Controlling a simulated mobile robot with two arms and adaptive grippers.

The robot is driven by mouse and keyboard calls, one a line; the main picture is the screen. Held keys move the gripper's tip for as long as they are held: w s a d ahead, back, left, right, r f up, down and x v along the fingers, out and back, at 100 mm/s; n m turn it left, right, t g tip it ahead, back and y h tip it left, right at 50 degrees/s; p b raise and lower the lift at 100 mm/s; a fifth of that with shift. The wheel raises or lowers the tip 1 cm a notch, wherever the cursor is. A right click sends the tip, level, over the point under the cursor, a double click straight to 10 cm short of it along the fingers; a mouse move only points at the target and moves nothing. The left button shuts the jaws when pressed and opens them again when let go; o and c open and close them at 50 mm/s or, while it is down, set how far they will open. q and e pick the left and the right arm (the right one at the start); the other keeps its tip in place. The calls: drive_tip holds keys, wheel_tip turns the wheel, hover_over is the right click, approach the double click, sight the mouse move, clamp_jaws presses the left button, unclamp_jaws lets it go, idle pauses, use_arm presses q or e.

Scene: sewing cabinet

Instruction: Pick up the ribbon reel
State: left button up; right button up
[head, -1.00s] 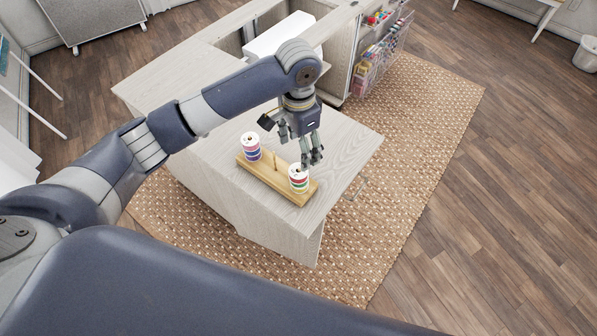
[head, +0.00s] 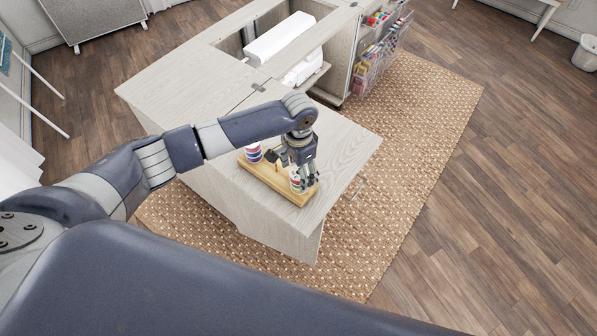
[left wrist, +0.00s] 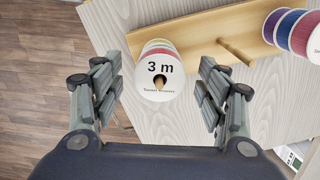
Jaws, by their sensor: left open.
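A ribbon reel with a white end marked "3 m" (left wrist: 159,72) stands on a peg of a wooden stand. In the head view this reel (head: 295,181) is at the stand's right end, partly hidden by my fingers. My left gripper (head: 306,181) is over that end. In the left wrist view the left gripper (left wrist: 160,92) is open, one finger on each side of the reel, with gaps showing. A second reel (head: 253,153) with purple and red bands is at the stand's left end; it also shows in the wrist view (left wrist: 293,32). My right gripper is not in view.
The wooden stand (head: 262,176) rests on the pale cabinet top (head: 341,150). A bare peg (left wrist: 235,52) rises between the two reels. A white machine (head: 279,38) sits in the cabinet's opening, and a wire rack (head: 374,66) with supplies hangs at the back right.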

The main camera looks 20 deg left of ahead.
use_arm(q)
drive_tip(key=c, duration=1)
drive_tip(key=shift+c, duration=0.2)
drive_tip(key=shift+r, duration=0.1)
wheel_tip(320, 180, up, 10)
drive_tip(key=shift+f+b, duration=0.2)
drive_tip(key=shift+b, duration=0.9)
drive_tip(key=shift+r, duration=0.1)
